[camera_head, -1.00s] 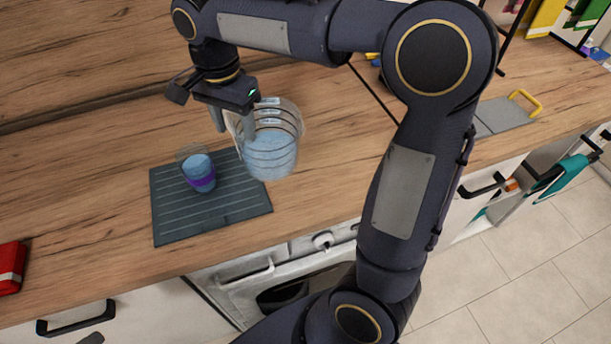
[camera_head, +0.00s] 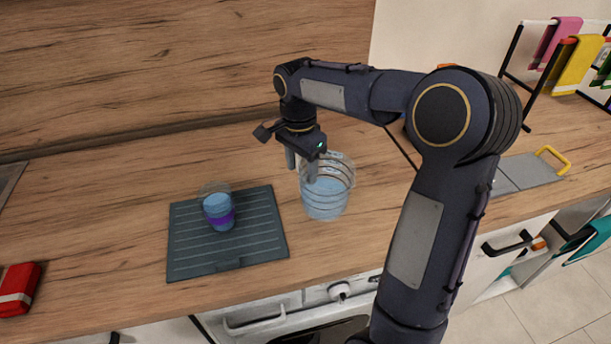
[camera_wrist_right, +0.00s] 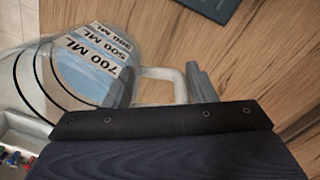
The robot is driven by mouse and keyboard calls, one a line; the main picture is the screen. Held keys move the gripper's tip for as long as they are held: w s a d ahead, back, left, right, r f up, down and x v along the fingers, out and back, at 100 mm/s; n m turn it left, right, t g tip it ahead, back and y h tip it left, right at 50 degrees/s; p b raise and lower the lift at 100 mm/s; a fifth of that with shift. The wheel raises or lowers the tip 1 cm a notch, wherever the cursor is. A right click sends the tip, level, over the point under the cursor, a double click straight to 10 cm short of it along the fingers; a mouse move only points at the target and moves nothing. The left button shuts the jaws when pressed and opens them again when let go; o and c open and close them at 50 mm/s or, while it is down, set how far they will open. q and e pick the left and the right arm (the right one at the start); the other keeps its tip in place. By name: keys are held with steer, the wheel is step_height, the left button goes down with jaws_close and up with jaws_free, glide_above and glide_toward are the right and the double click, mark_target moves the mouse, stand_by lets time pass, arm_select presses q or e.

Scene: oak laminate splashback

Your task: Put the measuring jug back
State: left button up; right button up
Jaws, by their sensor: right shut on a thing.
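The measuring jug (camera_head: 328,192) is clear, with dark rings and blue liquid in it. It is upright, just right of the dark ribbed mat; whether its base touches the counter I cannot tell. My right gripper (camera_head: 301,171) points down at the jug's left side and is shut on its handle. In the right wrist view the jug (camera_wrist_right: 85,75) shows its 700 ML and 500 ML labels, and its pale handle (camera_wrist_right: 160,74) runs to a grey finger. My left gripper is in neither view.
A cup with blue liquid and a purple band (camera_head: 219,213) stands on the dark mat (camera_head: 255,245). A red packet (camera_head: 19,288) lies far left. A grey board with a yellow handle (camera_head: 530,171) is at right. Wooden counter (camera_head: 120,200) is bare left of the mat.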

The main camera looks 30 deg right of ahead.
mark_target(305, 177)
steer(key=shift+w+d+f, duration=0.2)
steer(key=shift+d+f, duration=0.2)
steer(key=shift+f, duration=0.15)
steer(key=f, duration=0.3)
steer(key=shift+w+d, duration=0.15)
steer(key=shift+d, duration=0.2)
steer(key=shift+f, duration=0.45)
steer(key=shift+f, duration=0.2)
steer(key=o, duration=1.5)
steer(key=shift+o, duration=0.2)
